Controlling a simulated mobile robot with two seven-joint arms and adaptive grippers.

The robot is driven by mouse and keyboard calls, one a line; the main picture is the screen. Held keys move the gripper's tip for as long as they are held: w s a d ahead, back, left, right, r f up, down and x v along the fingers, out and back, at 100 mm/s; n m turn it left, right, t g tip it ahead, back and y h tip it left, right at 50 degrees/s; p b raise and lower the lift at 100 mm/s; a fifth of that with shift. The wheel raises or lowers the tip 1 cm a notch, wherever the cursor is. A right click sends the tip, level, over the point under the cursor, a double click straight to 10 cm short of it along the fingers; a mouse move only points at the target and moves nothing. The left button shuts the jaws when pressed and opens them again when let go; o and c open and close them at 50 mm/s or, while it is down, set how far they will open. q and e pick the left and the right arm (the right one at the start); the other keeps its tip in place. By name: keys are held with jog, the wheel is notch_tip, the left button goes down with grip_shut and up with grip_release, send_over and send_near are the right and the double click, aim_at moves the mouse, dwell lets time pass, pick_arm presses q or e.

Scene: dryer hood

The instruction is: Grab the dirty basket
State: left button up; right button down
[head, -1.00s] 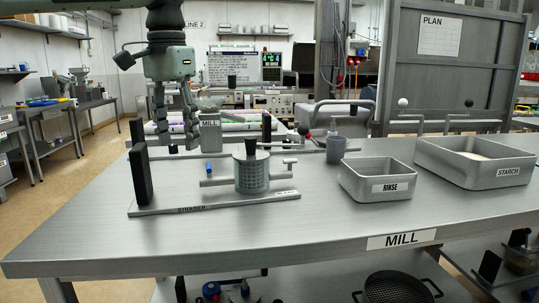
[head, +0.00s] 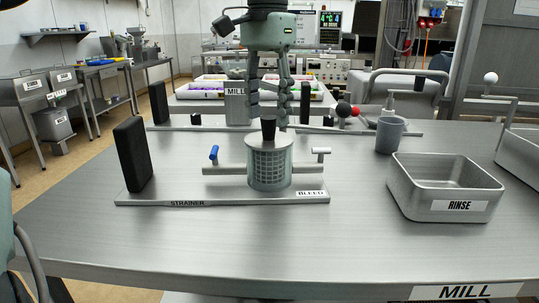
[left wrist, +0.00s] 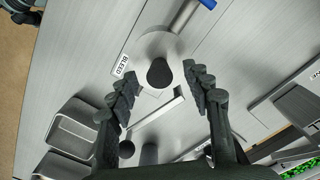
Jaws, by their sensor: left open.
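The strainer (head: 270,172) stands on its flat base plate on the steel table, a grey mesh-patterned cylinder with a flat lid and a black knob (head: 268,129) on top. Any basket inside it is hidden by the cylinder and lid. My left gripper (head: 269,114) is open and points down over the lid, its fingers on either side of the knob. In the left wrist view the knob (left wrist: 160,73) shows between the spread fingers (left wrist: 158,82), with no visible contact. My right gripper is not in view.
A blue-ended handle (head: 213,154) and a white-ended valve (head: 320,153) flank the cylinder. A black upright block (head: 133,154) stands at the plate's left. The rinse tray (head: 432,205) and a grey cup (head: 389,134) are to the right. The table's front is clear.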

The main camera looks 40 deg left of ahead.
aim_at(268, 139)
pick_arm(q)
jog(key=shift+f, duration=1.4)
grip_shut()
jog(key=shift+w, duration=0.1)
